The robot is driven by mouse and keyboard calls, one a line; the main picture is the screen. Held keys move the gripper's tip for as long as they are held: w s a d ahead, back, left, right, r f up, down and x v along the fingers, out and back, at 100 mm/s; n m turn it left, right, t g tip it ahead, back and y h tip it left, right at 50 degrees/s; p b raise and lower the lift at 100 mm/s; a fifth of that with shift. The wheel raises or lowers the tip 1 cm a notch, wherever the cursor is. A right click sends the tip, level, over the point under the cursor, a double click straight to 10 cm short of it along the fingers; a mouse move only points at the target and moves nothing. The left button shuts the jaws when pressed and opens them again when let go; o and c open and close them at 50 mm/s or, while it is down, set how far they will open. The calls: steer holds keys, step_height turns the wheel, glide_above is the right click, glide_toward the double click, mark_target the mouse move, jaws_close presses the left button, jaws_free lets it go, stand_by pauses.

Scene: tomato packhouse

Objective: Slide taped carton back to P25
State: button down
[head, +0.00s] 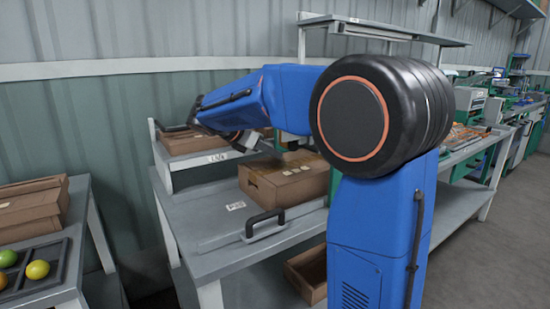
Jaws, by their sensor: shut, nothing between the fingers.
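A brown carton (262,189) with pale tape or label patches on top sits on the grey bench (190,212), behind my arm in the head view. My gripper (270,151) is at the carton's back left, just above or behind its top edge; I cannot tell whether it touches. The gripper is small and partly hidden, and its fingers look shut with nothing held. A white label (236,206) lies on the bench left of the carton; its print is too small to read. Another label (218,157) is on the raised shelf's front edge.
A black handle (264,222) stands on a grey bar along the bench front. Another carton (187,143) is on the raised shelf, and an open box (310,272) is below. The left table holds cartons (30,208) and a dark tray (62,262) with tomatoes.

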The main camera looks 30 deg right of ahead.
steer(key=shift+d, duration=0.55)
steer(key=shift+a+f, duration=0.2)
steer(key=shift+f, duration=0.65)
